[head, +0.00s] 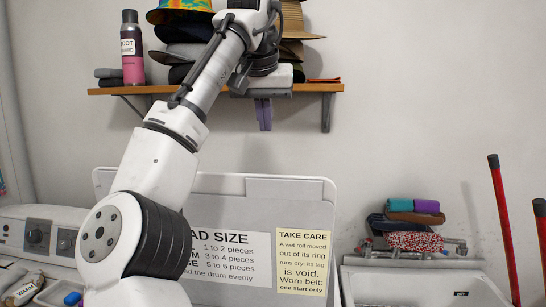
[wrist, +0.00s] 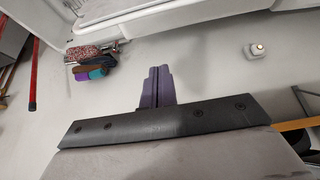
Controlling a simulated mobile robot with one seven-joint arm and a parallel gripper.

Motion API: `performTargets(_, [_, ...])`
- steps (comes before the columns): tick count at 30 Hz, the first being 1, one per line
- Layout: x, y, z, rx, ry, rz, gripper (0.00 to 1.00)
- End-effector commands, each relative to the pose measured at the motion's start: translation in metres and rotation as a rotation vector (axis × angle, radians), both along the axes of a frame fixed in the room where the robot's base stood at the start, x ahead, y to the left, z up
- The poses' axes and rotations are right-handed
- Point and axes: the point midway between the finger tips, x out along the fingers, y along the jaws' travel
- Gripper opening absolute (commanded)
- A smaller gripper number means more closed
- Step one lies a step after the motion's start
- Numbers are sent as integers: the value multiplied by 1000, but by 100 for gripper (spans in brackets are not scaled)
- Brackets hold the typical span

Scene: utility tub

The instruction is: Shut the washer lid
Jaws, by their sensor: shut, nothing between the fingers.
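The washer lid (head: 318,195) stands upright, raised against the wall in the head view, a pale panel with a "LOAD SIZE" label and a yellow "TAKE CARE" label (head: 302,262). My arm hides its left part. My gripper (head: 263,115) is above the lid's top edge in the picture, in front of the wall and below the shelf. Its purple fingers are together and empty; they also show in the wrist view (wrist: 157,88). The washer's opening is out of view. A white edge crosses the top of the wrist view; I cannot tell whether it is the lid.
A wooden shelf (head: 318,87) holds hats and a spray can (head: 132,48). A white tub (head: 420,285) stands at right, with folded cloths (head: 413,220) behind it. Red poles (head: 504,230) lean farther right. A control panel (head: 40,235) is at left. Wall right of my gripper is bare.

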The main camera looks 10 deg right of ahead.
Motion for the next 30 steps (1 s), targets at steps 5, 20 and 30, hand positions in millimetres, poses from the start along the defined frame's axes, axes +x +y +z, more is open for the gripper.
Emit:
performTargets(5, [1, 0, -10, 8, 18, 8, 0])
performTargets(20, [35, -9, -89, 8, 11, 7, 0])
performTargets(30, [6, -1, -93, 7, 11, 5, 0])
